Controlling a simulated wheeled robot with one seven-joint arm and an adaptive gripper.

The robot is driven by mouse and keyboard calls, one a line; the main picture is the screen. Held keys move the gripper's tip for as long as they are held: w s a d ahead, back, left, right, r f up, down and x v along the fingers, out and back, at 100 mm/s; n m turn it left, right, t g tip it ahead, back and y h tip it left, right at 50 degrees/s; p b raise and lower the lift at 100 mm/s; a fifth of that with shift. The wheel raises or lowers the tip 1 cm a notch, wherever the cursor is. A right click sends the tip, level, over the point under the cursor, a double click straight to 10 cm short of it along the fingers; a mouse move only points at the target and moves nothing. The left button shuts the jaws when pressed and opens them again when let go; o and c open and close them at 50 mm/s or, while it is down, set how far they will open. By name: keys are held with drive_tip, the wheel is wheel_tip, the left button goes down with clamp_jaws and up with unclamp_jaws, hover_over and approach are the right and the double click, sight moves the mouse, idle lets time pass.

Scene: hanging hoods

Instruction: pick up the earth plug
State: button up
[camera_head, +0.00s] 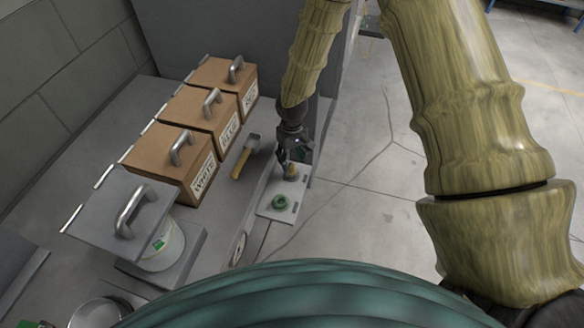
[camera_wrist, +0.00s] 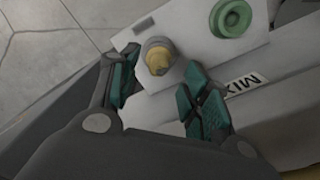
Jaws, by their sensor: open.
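A tan plug with a grey collar, seemingly the earth plug, stands on a pale plate at the bench edge; it shows in the wrist view (camera_wrist: 158,57) and in the head view (camera_head: 292,174). My gripper (camera_wrist: 163,75) is open, with one teal-padded finger on each side of the tan plug. It shows in the head view (camera_head: 297,162) at the plate's far end. I see a gap between the plug and each finger, and cannot tell how high the fingertips are. A green ring-shaped plug (camera_wrist: 231,18) sits on the same plate (camera_head: 269,211).
Brown lidded boxes with metal handles (camera_head: 177,165) stand in a row left of the plate. A yellow-handled scoop (camera_head: 243,162) lies between. Open floor (camera_head: 360,210) lies to the right.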

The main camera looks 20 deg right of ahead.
sight(291, 164)
drive_tip(key=shift+w+f+p, duration=0.15)
drive_tip(key=shift+f+p, duration=0.35)
drive_tip(key=shift+f, duration=0.85)
drive_tip(key=shift+w+f+p, duration=0.1)
drive_tip(key=shift+f+p, duration=0.35)
drive_tip(key=shift+f, duration=0.85)
clamp_jaws()
